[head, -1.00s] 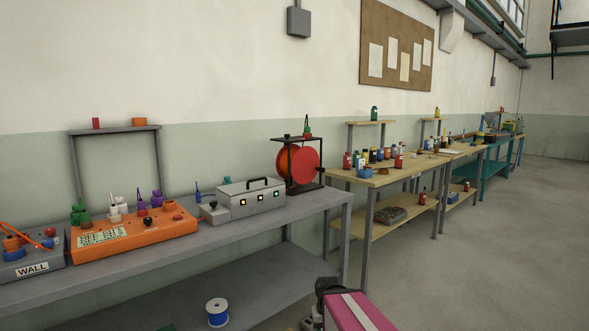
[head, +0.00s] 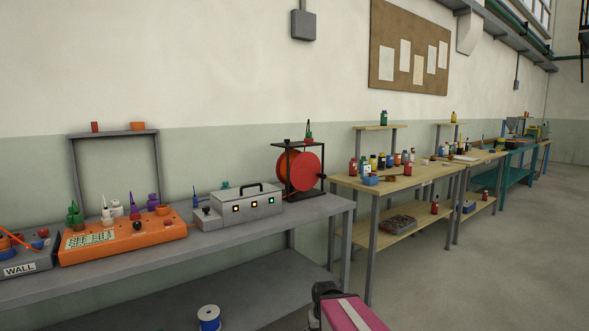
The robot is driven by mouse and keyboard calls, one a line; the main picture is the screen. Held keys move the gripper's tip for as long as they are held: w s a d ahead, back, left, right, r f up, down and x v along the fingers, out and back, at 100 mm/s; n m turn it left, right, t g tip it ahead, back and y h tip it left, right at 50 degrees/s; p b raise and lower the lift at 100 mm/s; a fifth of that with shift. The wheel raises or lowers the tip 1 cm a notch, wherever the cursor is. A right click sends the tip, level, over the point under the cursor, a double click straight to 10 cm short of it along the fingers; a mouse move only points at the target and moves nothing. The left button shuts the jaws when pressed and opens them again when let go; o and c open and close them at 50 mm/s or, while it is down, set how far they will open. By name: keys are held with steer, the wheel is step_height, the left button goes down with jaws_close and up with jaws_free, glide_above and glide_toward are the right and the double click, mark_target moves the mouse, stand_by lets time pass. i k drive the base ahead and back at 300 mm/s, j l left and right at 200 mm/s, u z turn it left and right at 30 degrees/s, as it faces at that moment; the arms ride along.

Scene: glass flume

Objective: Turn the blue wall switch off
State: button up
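A grey box with a white WALL label (head: 19,270) sits at the left end of the grey bench, cut off by the left picture edge. A blue round part (head: 37,244) shows on its top, with a red part (head: 43,232) behind it and a larger blue part (head: 7,254) near the left edge. I cannot tell which blue part is the switch or how it is set. A pink and black part of my arm shows at the bottom, right of centre, well away from the box. My gripper's fingers are not in view.
An orange panel (head: 120,241) with bottles and a grey box with lit buttons (head: 240,205) stand on the grey bench (head: 300,212). A red reel (head: 298,170) stands at its right end. Wooden benches (head: 390,184) continue right. The floor (head: 500,270) at right is clear.

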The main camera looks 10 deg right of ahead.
mark_target(38, 244)
steer(key=u, duration=1.95)
